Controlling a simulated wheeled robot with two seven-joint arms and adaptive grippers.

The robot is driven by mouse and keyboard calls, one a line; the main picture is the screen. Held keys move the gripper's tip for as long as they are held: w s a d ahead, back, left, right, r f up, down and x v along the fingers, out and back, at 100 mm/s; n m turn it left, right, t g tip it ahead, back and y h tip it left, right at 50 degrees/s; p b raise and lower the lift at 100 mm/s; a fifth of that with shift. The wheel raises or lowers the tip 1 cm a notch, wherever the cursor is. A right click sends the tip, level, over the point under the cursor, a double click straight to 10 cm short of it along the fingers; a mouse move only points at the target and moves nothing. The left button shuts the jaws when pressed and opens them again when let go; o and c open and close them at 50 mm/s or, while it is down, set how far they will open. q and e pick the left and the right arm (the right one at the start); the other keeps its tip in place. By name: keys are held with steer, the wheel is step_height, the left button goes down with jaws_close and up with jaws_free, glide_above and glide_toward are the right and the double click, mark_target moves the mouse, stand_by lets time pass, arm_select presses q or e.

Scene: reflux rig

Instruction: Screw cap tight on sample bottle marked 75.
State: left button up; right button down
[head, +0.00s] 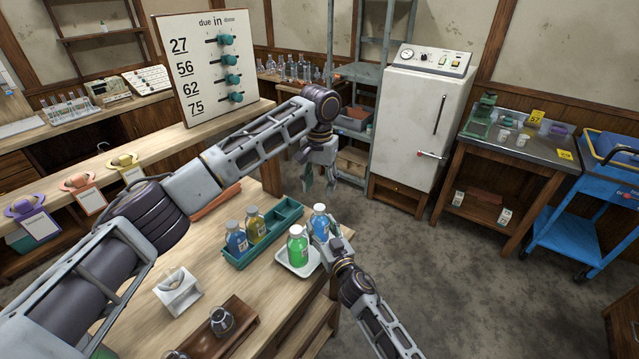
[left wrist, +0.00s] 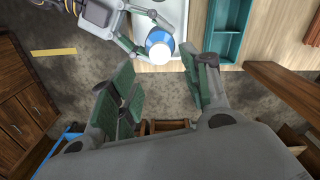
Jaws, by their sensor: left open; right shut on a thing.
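A blue bottle (head: 319,224) with a pale cap (head: 319,208) stands upright, held by my right gripper (head: 326,240) near the table's right edge. Its white top also shows in the left wrist view (left wrist: 160,42), beside my right gripper's fingers. Bottle numbers are too small to read, and I cannot tell whether the cap is tight. My left gripper (head: 320,184) is open and empty, above and behind this bottle in the head view. Its spread green-padded fingers (left wrist: 160,95) show in the left wrist view, with the bottle just beyond them.
A green bottle (head: 298,250) stands on a white tray (head: 284,267). A teal rack (head: 237,264) holds a blue bottle (head: 236,239) and a yellow one (head: 256,226). A white holder (head: 178,292) and a wooden stand (head: 212,341) are nearer. A board (head: 210,65) lists 27, 56, 62, 75.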

mark_target(320, 207)
arm_select(q)
steer(key=shift+n, duration=0.7)
steer(key=shift+f, duration=0.15)
steer(key=shift+f, duration=3.9)
jaws_close()
